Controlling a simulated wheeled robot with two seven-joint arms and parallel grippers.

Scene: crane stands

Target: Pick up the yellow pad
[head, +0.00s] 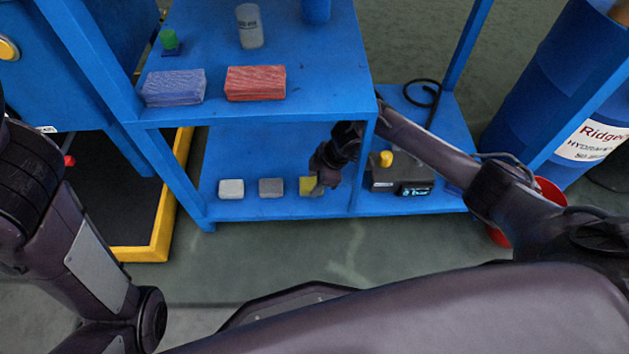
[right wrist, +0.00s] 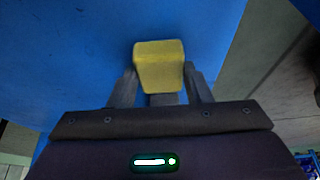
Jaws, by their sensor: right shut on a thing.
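The yellow pad (head: 305,186) is on the lower blue shelf (head: 240,207), at the right end of a row of small pads. In the right wrist view the yellow pad (right wrist: 159,66) sits between the two fingers of my right gripper (right wrist: 160,85). My right gripper (head: 318,187) reaches in under the upper shelf and is shut on the pad, hiding part of it in the head view. I cannot tell whether the pad touches the shelf. My left arm shows at the left of the head view, but its gripper is not seen.
A white pad (head: 231,189) and a grey pad (head: 271,187) lie left of the yellow one. The upper shelf (head: 210,115) holds a blue block (head: 174,88) and a red block (head: 255,83). A blue post (head: 363,165) stands close to my right arm.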

